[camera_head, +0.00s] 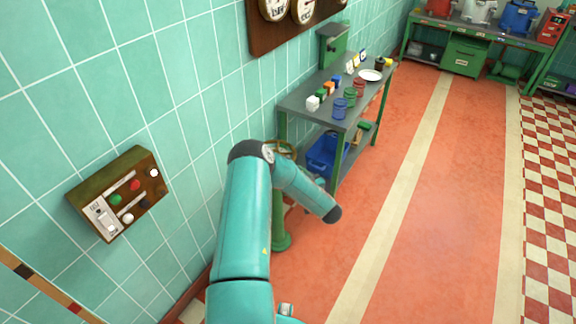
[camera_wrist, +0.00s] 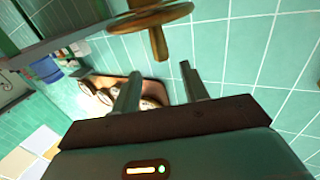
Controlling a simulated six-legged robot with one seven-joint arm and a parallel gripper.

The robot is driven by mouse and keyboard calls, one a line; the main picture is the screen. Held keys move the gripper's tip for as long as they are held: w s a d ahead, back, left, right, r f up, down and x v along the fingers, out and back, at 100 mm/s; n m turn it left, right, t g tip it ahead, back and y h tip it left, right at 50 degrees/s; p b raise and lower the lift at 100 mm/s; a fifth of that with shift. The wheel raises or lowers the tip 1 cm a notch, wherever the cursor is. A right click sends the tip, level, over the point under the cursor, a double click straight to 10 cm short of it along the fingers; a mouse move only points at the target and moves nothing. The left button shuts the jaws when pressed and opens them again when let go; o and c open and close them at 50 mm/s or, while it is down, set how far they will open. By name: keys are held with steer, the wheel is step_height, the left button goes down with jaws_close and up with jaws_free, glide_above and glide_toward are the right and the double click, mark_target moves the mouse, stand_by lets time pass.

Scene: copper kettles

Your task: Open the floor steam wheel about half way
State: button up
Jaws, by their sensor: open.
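The gripper's fingers are hidden in the head view.
A green workbench (camera_head: 310,107) with jars and a plate stands along the tiled wall just beyond the pedestal, with a blue crate (camera_head: 322,155) below. A control box (camera_head: 120,193) and a gauge board (camera_head: 262,38) hang on the wall. The orange floor to the right is clear.

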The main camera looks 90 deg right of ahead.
steer(key=v, duration=0.4)
stand_by(0.5)
